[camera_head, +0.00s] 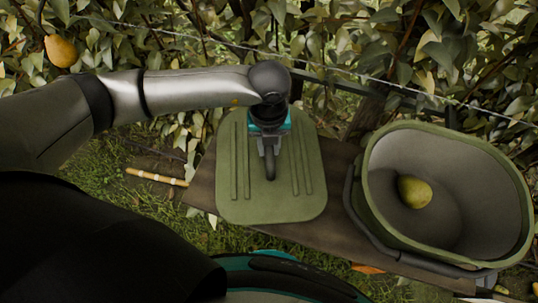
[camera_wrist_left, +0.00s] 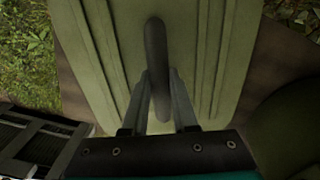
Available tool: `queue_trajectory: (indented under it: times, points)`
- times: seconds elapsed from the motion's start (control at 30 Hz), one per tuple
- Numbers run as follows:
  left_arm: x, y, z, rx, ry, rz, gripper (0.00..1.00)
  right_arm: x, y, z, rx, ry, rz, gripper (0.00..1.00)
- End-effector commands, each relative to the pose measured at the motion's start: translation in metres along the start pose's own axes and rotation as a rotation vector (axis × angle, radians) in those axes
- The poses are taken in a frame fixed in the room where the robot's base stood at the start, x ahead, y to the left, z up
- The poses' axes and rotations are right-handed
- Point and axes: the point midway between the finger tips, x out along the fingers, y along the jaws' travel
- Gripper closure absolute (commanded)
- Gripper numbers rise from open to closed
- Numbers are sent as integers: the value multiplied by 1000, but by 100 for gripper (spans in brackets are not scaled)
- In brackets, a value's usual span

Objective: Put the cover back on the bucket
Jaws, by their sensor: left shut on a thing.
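The cover (camera_head: 309,180) is a green rounded rectangular lid with raised ribs and a dark upright handle (camera_head: 270,165). My left gripper (camera_head: 269,148) reaches down over the cover and is shut on that handle. The left wrist view shows the fingers (camera_wrist_left: 160,85) on both sides of the handle (camera_wrist_left: 156,45), with the ribbed cover (camera_wrist_left: 195,40) below. The bucket (camera_head: 368,190) stands open to the right of the cover, with a green rim and grey inside. A yellow-green pear (camera_head: 414,192) lies in it. I cannot tell whether the cover touches the surface below. My right gripper is not in view.
A brown board or cloth (camera_head: 330,240) lies below the cover, with grass (camera_head: 110,180) around it. Leafy branches and a thin wire run behind. A pear (camera_head: 61,51) hangs at the upper left. A light stick (camera_head: 157,177) lies left of the cover.

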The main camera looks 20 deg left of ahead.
Motion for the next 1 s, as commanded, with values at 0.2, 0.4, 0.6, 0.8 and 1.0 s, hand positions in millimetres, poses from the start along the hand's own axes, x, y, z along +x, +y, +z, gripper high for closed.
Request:
queue_trajectory:
  times: [0.2,0.4,0.6,0.8,1.0]
  points:
    - [-1,0,0,0,-1,-1,100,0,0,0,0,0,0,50]
    - [-7,0,1,0,-2,-2,100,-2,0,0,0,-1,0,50]
    - [-34,0,1,0,-3,-3,100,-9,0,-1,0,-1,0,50]
    - [-90,-1,1,2,-5,-5,100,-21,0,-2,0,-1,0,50]
    - [-147,-1,1,2,-5,-3,100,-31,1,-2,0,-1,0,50]
